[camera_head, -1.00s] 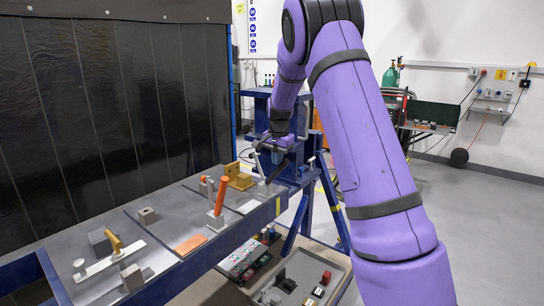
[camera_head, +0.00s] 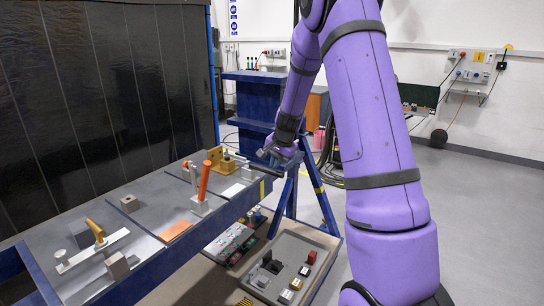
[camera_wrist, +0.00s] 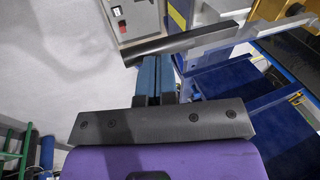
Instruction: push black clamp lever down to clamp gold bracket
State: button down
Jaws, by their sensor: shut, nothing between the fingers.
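The gold bracket (camera_head: 222,160) stands at the far end of the blue-edged bench, and a gold part also shows at the top right of the wrist view (camera_wrist: 273,8). The black clamp lever (camera_head: 262,168) sticks out from beside the bracket, nearly level, past the bench's right edge. In the wrist view the lever (camera_wrist: 185,43) crosses just beyond my fingertips. My gripper (camera_head: 278,155) is shut and empty, its blue fingers (camera_wrist: 157,65) together close to the lever. I cannot tell whether they touch it.
Orange-handled clamps, one tall (camera_head: 203,180), stand on the bench before the bracket. A yellow-handled clamp (camera_head: 96,230) and grey blocks are nearer. A grey tray (camera_head: 250,285) of small parts lies below. A blue stand (camera_head: 250,95) is behind; open floor lies right.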

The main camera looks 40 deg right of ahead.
jog(key=shift+s+f, duration=0.25)
jog(key=shift+f, duration=0.4)
jog(key=shift+s+f, duration=0.1)
jog(key=shift+f, duration=0.1)
